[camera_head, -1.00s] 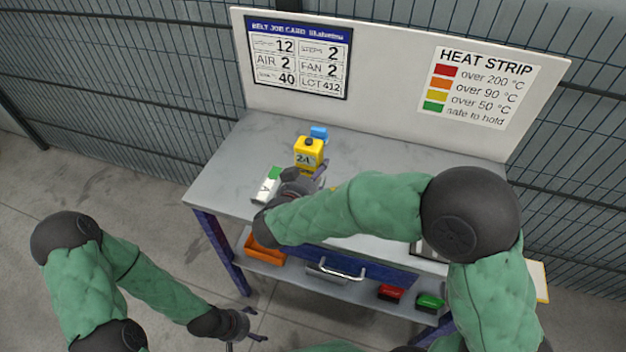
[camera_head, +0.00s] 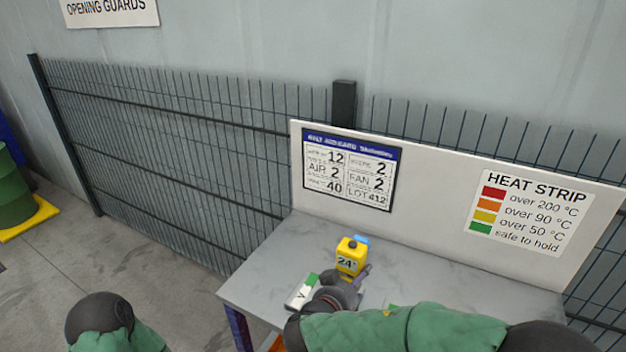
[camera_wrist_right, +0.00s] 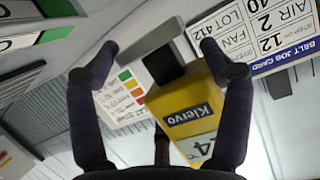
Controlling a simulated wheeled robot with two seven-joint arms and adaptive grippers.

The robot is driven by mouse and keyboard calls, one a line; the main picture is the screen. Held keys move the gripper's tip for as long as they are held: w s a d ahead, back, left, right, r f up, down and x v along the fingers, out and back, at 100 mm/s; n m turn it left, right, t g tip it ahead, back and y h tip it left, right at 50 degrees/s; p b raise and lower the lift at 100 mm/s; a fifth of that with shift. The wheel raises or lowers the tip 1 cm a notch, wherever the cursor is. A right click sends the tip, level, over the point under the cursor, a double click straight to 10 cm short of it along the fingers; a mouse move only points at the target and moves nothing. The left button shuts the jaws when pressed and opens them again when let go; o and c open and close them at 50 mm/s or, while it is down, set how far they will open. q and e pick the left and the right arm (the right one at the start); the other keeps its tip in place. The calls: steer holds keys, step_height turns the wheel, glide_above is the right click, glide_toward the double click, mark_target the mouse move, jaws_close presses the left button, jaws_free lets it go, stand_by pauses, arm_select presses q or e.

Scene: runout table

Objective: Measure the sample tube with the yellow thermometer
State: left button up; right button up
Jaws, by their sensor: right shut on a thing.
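The yellow thermometer (camera_head: 349,262) is over the grey table, and its display reads about 24. It also shows in the right wrist view (camera_wrist_right: 190,108), with a dark "Klervo" label. My right gripper (camera_head: 352,281) is shut on it, with one finger on each side in the wrist view. A small blue part (camera_head: 362,239) shows just behind the thermometer; I cannot tell what it belongs to. I cannot make out the sample tube. My left gripper is out of the head view; only part of that arm shows at the lower left.
A white and green block (camera_head: 302,291) lies on the table (camera_head: 262,262), left of the right gripper. A back panel (camera_head: 435,200) carries a job card and a heat strip chart. Mesh fence stands behind. A green drum (camera_head: 14,190) is at far left.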

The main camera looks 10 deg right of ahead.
steer(key=shift+w+d+f+y, duration=0.15)
steer(key=shift+w+d+y, duration=0.15)
steer(key=shift+w+d, duration=0.15)
steer(key=shift+w+d+f+n+t+y+p, duration=0.5)
steer(key=shift+d+n+t+y+p, duration=0.1)
steer(key=shift+n+p, duration=0.15)
steer(key=shift+w+d+f+n+t+y+p, duration=0.1)
steer(key=shift+d+f+n+t+y+p, duration=0.05)
steer(key=shift+f+n+y, duration=0.25)
steer(key=shift+w+d+f+n+t+y+p, duration=0.1)
steer(key=shift+f+n+t+y+p, duration=0.05)
steer(key=shift+f+n+y, duration=0.15)
steer(key=shift+s+f+n+y, duration=0.1)
steer(key=shift+f+n+y, duration=0.4)
steer(key=shift+f, duration=0.15)
